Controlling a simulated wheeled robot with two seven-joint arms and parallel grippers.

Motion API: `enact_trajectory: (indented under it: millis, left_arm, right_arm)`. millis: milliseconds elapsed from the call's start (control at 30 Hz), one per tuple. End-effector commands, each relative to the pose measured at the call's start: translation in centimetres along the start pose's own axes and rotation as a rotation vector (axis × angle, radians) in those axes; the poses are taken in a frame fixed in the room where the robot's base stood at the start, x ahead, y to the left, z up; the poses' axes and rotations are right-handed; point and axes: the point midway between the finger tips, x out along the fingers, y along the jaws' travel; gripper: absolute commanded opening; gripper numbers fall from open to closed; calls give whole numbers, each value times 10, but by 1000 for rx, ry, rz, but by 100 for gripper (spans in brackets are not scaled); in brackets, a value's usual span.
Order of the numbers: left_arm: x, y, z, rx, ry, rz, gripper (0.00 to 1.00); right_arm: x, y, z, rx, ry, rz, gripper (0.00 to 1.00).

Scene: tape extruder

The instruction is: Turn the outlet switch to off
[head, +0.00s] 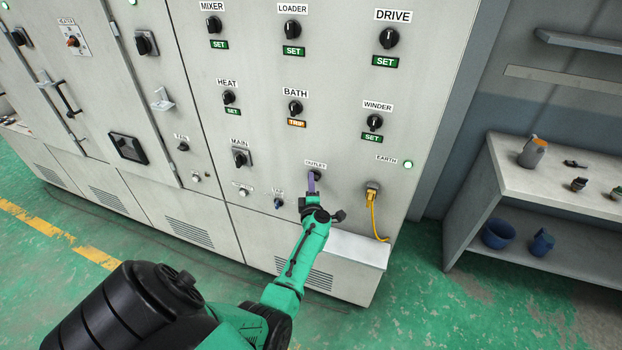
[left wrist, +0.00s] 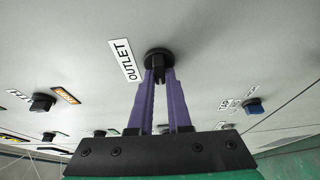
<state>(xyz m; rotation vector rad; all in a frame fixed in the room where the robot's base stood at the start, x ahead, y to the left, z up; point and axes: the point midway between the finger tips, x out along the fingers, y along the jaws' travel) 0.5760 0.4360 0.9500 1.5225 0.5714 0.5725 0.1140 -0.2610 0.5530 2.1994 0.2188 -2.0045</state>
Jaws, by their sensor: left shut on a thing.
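The outlet switch (head: 315,175) is a small black rotary knob under the OUTLET label (head: 315,163), low on the grey cabinet front. My left gripper (head: 311,186) reaches it from below in the head view. In the left wrist view the purple fingers of the left gripper (left wrist: 159,85) are shut on the grip of the outlet switch (left wrist: 158,60), one finger on each side. The OUTLET label (left wrist: 124,60) is beside the knob there. The fingers partly hide the knob in the head view, and I cannot read its pointer position. My right gripper is not in view.
A yellow plug and cable (head: 373,200) hang right of the outlet switch. A white ledge (head: 358,249) juts out below. A blue knob (head: 279,203) and the MAIN switch (head: 240,158) are to the left. A shelf unit (head: 515,180) stands at the right.

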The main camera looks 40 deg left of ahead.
Motion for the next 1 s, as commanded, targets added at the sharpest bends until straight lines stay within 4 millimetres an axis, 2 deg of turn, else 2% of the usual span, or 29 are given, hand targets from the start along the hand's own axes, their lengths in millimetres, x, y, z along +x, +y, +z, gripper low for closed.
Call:
enact_trajectory:
  millis: [533, 567, 600, 633, 1000]
  left_arm:
    - [-1, -1, 1, -27, -3, -13, 0]
    - [-1, -1, 1, -27, -3, -13, 24]
    - [-1, -1, 1, -27, -3, -13, 39]
    - [0, -1, 1, -27, -2, -13, 46]
    - [-1, 0, 2, -27, -1, -11, 46]
  right_arm:
    - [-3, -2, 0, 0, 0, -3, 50]
    - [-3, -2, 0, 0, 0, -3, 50]
    - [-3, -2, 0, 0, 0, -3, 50]
    - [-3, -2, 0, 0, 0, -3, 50]
    - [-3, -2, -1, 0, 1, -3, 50]
